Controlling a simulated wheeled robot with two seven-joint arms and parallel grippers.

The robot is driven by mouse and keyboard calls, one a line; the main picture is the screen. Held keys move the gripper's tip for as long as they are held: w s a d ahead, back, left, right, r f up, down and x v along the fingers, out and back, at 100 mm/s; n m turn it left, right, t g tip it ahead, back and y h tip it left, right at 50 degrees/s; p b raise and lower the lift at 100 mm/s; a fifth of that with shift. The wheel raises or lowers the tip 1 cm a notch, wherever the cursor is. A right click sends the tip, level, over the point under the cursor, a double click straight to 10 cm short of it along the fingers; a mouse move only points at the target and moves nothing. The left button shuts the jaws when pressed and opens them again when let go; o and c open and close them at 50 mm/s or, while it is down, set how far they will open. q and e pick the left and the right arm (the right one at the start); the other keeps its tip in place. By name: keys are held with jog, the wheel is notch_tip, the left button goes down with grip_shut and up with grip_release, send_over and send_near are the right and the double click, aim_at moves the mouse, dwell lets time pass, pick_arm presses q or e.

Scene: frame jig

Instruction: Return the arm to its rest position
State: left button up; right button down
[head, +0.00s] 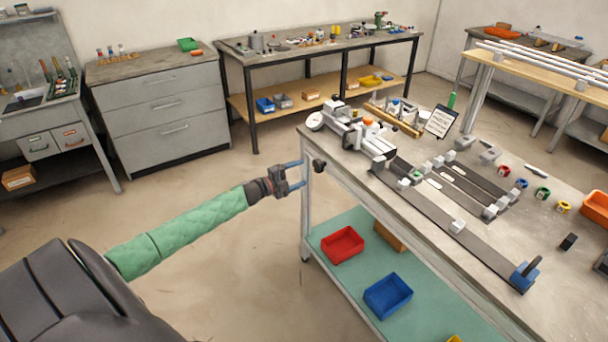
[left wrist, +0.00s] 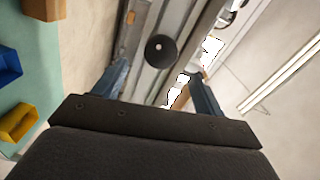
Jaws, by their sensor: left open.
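My left arm, in a green padded sleeve, reaches in from the left in the head view. Its gripper (head: 294,177) is open and empty, in the air beside the left end of the workbench (head: 314,148). A round black knob (head: 319,166) on the bench's side is just beyond the fingertips. In the left wrist view the two blue fingers (left wrist: 160,88) are spread apart, and the black knob (left wrist: 161,50) shows between and beyond them. I cannot tell whether the fingers touch the bench. My right gripper is in neither view.
The bench top carries a frame jig (head: 440,205) with long dark rails and a blue clamp (head: 524,275). A red bin (head: 342,245) and a blue bin (head: 388,295) sit on the lower shelf. Open floor (head: 240,250) lies left of the bench. Grey drawers (head: 165,105) stand behind.

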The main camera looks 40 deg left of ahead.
pick_arm(q)
jog(key=shift+s+a, duration=0.15)
jog(key=shift+s, duration=0.15)
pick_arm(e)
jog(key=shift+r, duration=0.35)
pick_arm(q)
jog(key=a+n+g+y, duration=0.1)
jog(key=a+n+y, duration=0.6)
jog(key=n+y, duration=0.3)
jog(key=s+d+f+n+g+h, duration=0.1)
jog(key=s+d+f+g, duration=0.3)
jog(key=s+d, duration=1.1)
jog(key=s+d+f+n+g+h, duration=0.2)
jog(key=s+d+f+n+g, duration=0.2)
jog(key=s+d, duration=1.2)
jog(key=s+d+f+n+g+h, duration=0.1)
jog(key=s+d+f+n+g, duration=0.2)
jog(key=s+d, duration=1.2)
notch_tip(320, 180, down, 5)
jog(key=d+g, duration=0.1)
jog(key=g, duration=0.2)
jog(key=shift+s+f, duration=0.15)
jog(key=shift+f, duration=0.05)
